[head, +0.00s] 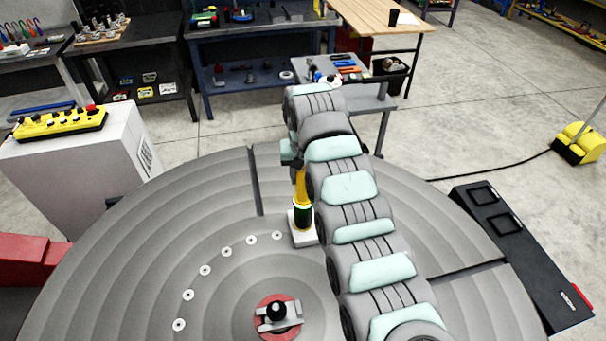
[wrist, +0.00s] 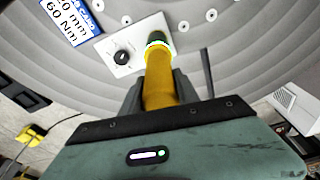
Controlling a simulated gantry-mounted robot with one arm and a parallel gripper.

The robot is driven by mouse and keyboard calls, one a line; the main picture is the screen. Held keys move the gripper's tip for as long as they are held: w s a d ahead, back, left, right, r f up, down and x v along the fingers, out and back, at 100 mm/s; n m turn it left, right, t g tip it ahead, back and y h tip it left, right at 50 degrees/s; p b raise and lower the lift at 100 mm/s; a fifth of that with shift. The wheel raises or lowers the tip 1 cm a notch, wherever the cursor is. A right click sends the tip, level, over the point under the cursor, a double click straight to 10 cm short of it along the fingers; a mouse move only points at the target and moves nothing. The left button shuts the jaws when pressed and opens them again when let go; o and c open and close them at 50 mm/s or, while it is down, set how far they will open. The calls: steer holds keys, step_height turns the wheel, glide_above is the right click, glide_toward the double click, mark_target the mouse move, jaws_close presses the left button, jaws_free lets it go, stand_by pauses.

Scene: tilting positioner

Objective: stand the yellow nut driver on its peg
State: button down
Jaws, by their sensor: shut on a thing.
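The yellow nut driver (head: 301,187) is held roughly upright, its yellow shaft above a bright ring and a dark green lower part. It also shows in the wrist view (wrist: 160,88), between the two dark fingers of my gripper (wrist: 160,78). In the head view my gripper (head: 292,160) is partly hidden by my arm. The driver's lower end is over or at a small white plate (head: 304,238) on the round table. In the wrist view the plate (wrist: 118,46) carries a dark round knob or peg beside the driver. I cannot tell whether the driver's end touches the plate or sits on a peg.
The grooved round table (head: 120,235) has an arc of small pale discs and a central red and black clamp (head: 277,314). A blue and white label (wrist: 75,18) lies near the plate. A white cabinet with a yellow control box (head: 60,123) stands left.

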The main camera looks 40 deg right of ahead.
steer(key=shift+c, duration=1.6)
jaws_free()
steer(key=shift+s+a+r, duration=0.1)
steer(key=shift+a+r, duration=0.05)
steer(key=shift+r, duration=3.4)
